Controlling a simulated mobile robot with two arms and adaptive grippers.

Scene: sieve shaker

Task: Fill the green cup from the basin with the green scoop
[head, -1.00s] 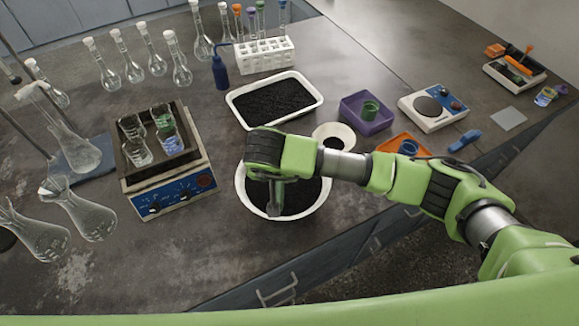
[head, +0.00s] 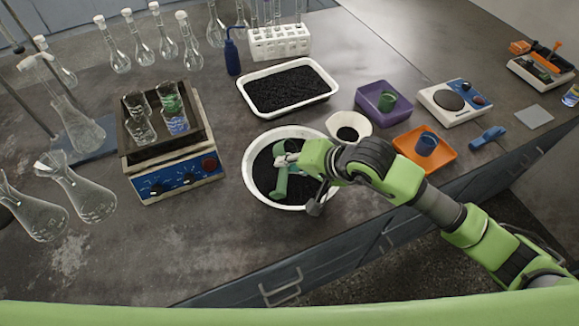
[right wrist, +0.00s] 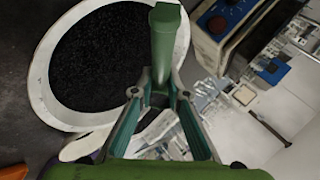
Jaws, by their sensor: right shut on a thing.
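The green scoop (head: 281,182) is in my right gripper (head: 293,160), over the white basin (head: 250,190) of black granules. In the right wrist view the fingers (right wrist: 158,98) are shut on the scoop's green handle (right wrist: 165,45), with the basin (right wrist: 40,75) beyond at the left. I cannot tell whether the scoop touches the granules or carries any. The green cup (head: 387,101) stands upright in the purple tray (head: 368,101), to the right of and behind the basin. My left gripper is not in view.
A small white bowl (head: 333,124) with black granules stands between basin and purple tray. An orange tray (head: 443,155) holds a blue cup (head: 427,143). A shaker box (head: 180,178) with beakers stands left. A white tray (head: 245,92) of granules lies behind.

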